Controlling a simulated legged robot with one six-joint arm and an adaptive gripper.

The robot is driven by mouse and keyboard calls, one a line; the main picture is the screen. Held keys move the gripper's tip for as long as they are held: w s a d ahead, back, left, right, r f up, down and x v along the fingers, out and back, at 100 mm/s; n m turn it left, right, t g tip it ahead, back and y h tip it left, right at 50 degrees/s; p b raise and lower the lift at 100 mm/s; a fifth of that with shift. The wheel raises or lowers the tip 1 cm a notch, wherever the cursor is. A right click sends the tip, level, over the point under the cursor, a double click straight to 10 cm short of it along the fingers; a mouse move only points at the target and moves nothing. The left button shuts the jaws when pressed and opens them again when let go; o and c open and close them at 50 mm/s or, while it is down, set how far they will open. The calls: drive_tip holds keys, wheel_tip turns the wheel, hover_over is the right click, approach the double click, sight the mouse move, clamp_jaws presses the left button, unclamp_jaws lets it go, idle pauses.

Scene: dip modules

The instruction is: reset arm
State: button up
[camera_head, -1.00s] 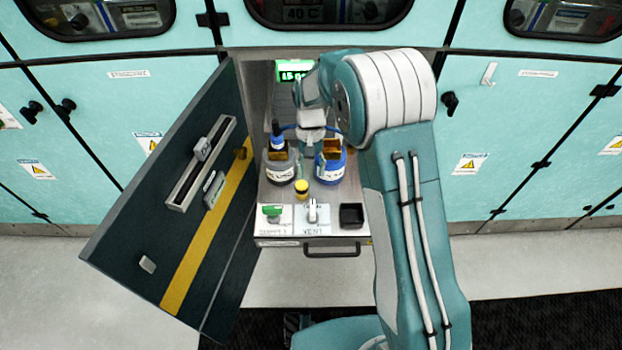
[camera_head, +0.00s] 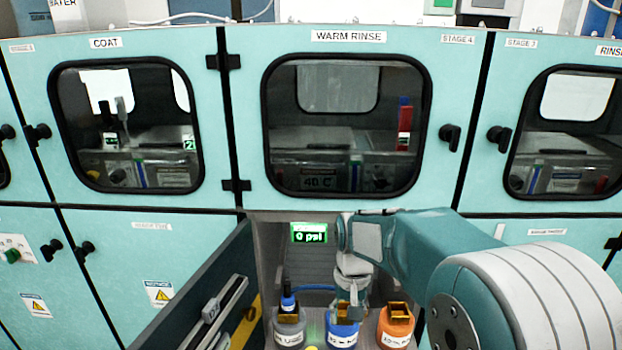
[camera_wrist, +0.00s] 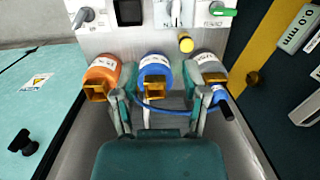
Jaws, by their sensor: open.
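My gripper (camera_wrist: 160,98) is open in the wrist view, its two fingers spread on either side of the blue bottle (camera_wrist: 156,72). I cannot tell whether the fingers touch it. In the head view my gripper (camera_head: 349,292) hangs over the same blue bottle (camera_head: 343,331), and my arm reaches in from the right. An orange bottle (camera_head: 397,326) stands to the right and a grey bottle with a dark blue cap (camera_head: 289,329) to the left. The wrist view shows the orange bottle (camera_wrist: 102,73) and grey bottle (camera_wrist: 208,66) on opposite sides.
An open dark door (camera_head: 215,300) with a yellow stripe stands left of the bottles. A green display (camera_head: 309,233) reads 0 psi behind them. Closed teal cabinets with windows (camera_head: 347,120) fill the back.

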drive_tip(key=s+d+r+t, duration=0.3)
drive_tip(key=s+d+r, duration=0.1)
drive_tip(key=s, duration=0.6)
drive_tip(key=s+d+r+t, duration=0.4)
drive_tip(key=s+r, duration=0.2)
drive_tip(key=s, duration=0.3)
drive_tip(key=shift+s+r, duration=0.35)
drive_tip(key=shift+r, duration=0.05)
